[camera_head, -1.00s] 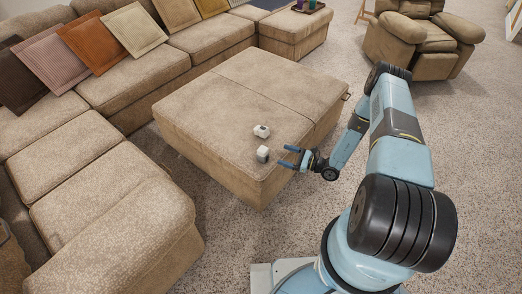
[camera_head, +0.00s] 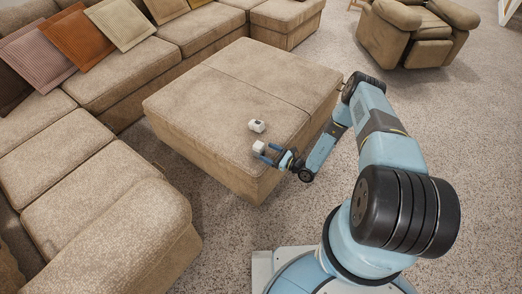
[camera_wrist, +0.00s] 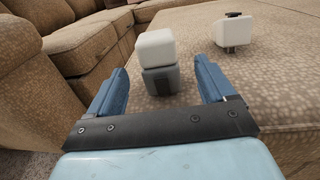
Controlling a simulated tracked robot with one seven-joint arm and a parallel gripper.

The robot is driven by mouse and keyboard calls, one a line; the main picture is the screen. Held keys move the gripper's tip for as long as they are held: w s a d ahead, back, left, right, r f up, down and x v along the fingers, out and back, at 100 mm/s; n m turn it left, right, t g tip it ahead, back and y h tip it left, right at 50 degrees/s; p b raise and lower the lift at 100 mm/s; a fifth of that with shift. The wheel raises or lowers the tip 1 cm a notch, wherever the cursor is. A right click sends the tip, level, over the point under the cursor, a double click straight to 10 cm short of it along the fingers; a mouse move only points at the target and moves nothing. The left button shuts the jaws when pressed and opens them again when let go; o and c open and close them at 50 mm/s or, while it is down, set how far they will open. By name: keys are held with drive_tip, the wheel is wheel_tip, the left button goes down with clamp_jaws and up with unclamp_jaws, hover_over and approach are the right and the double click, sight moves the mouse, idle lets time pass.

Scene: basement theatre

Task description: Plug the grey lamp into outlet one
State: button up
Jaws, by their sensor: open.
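A small block lamp with a white top and grey base (camera_wrist: 155,65) stands upright on the tan ottoman, with a dark patch on its front. It also shows near the ottoman's front corner in the head view (camera_head: 258,147). My gripper (camera_wrist: 162,68) is open, its two blue fingers pointing at the lamp. The lamp sits between the finger lines in the wrist view, a little beyond the palm; I cannot tell whether the fingers touch it. A second white block (camera_wrist: 236,31) with a dark piece on top stands behind and to the right. I see no clearly marked outlet one.
The ottoman (camera_head: 205,110) has a wide bare top. A long sectional sofa (camera_head: 75,150) with several cushions runs along the left and back. An armchair (camera_head: 415,35) stands at the back right. Speckled carpet (camera_head: 430,120) is open on the right.

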sight(263, 150)
drive_tip(key=shift+x, duration=2.95)
drive_tip(key=shift+s+a+r, duration=0.1)
drive_tip(key=c, duration=1.1)
